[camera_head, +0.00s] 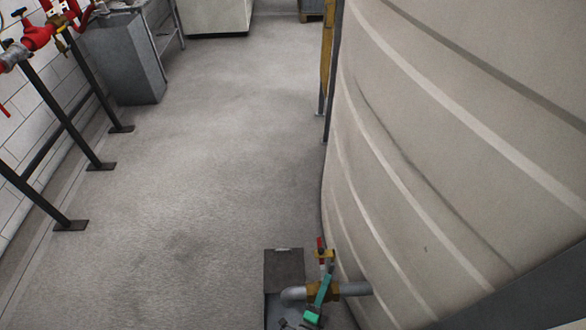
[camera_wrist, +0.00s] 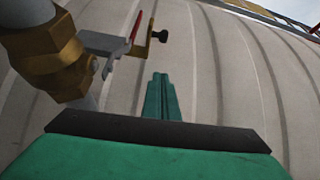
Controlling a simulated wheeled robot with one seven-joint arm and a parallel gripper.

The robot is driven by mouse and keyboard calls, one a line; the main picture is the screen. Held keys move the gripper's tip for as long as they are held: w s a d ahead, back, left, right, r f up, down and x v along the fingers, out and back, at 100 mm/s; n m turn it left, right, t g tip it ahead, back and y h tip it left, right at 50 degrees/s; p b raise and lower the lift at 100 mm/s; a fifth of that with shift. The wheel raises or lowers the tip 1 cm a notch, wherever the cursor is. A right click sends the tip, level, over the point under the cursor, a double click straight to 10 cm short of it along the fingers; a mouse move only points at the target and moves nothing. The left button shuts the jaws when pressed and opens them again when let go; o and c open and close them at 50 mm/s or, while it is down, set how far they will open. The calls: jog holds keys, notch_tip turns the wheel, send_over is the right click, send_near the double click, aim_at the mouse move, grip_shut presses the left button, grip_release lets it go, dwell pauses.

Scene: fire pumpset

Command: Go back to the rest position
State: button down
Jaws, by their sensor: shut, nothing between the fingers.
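My gripper (camera_wrist: 160,80) has its green fingers together and empty in the wrist view. They point at the ribbed wall of a large beige tank (camera_wrist: 225,70). A brass valve (camera_wrist: 62,60) with a red-edged lever (camera_wrist: 136,27) is to the left of the fingers, with a visible gap in the picture. In the head view my gripper (camera_head: 325,280) is low in the picture and overlaps the brass valve (camera_head: 310,291) on a grey pipe (camera_head: 355,288) by the tank. The overlap partly hides the valve, so contact there cannot be told.
The beige tank (camera_head: 450,150) fills the right side of the head view. Red pipework (camera_head: 38,36) on a dark metal stand (camera_head: 65,125) is along the left wall. A grey cabinet (camera_head: 125,60) is behind it. The concrete floor (camera_head: 210,150) between is clear.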

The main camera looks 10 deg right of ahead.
jog(key=s+a+r+n+t+y, duration=0.3)
jog(key=s+a+r+n+y, duration=0.5)
jog(key=s+a+r+n, duration=0.6)
jog(key=s+a+r+n+g+y, duration=0.1)
jog(key=s+a+r+n, duration=0.2)
jog(key=r+n, duration=0.2)
jog(key=s+a+r+n+y, duration=0.2)
jog(key=s+a+r+n, duration=0.1)
jog(key=r+n, duration=0.3)
notch_tip(320, 180, up, 2)
jog(key=shift+s+a+g+y, duration=0.3)
jog(key=shift+s+g, duration=0.1)
jog(key=shift+s, duration=0.25)
